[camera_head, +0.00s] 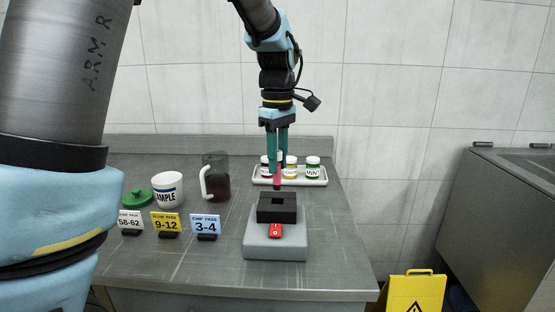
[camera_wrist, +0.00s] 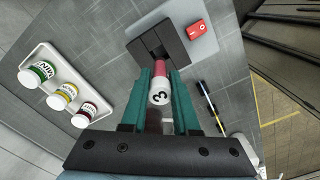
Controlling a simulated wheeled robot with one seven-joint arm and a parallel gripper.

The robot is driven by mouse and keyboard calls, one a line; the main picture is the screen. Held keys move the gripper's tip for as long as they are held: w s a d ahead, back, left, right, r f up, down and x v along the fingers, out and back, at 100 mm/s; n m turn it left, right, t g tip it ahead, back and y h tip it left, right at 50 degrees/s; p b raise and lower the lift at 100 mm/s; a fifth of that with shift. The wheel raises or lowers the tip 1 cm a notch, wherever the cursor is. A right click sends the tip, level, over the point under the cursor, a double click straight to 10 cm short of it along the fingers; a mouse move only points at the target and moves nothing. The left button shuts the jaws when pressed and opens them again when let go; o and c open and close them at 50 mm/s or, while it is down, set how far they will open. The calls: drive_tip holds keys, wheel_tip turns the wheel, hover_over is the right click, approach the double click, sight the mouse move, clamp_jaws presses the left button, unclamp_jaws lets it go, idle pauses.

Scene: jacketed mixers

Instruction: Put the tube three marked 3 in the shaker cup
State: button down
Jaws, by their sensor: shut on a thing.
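My gripper (camera_head: 277,150) is shut on tube three (camera_head: 277,180), a red tube with a white cap. In the wrist view the cap of the tube (camera_wrist: 160,92) shows a black 3 between the teal fingers (camera_wrist: 160,85). In the head view the tube hangs upright just above and behind the shaker cup (camera_head: 277,208), a black block with a square opening on a grey base (camera_head: 262,243). In the wrist view the black cup (camera_wrist: 172,38) lies just beyond the tube's lower end. Whether the tube's tip touches or enters the opening I cannot tell.
A white tray (camera_head: 318,182) with several small labelled bottles stands behind the shaker. To the left are a dark-filled jug (camera_head: 217,180), a white SAMPLE tub (camera_head: 167,189), a green lid (camera_head: 138,197) and number cards (camera_head: 166,222). A red switch (camera_head: 275,230) sits on the shaker's front.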

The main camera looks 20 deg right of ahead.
sight(278, 190)
drive_tip(key=shift+f+b, duration=1.6)
drive_tip(key=shift+f, duration=1.55)
drive_tip(key=shift+c, duration=0.5)
unclamp_jaws()
drive_tip(key=shift+r, duration=0.1)
drive_tip(key=shift+r+p, duration=2.8)
drive_tip(key=shift+r, duration=0.15)
drive_tip(key=shift+s, duration=0.1)
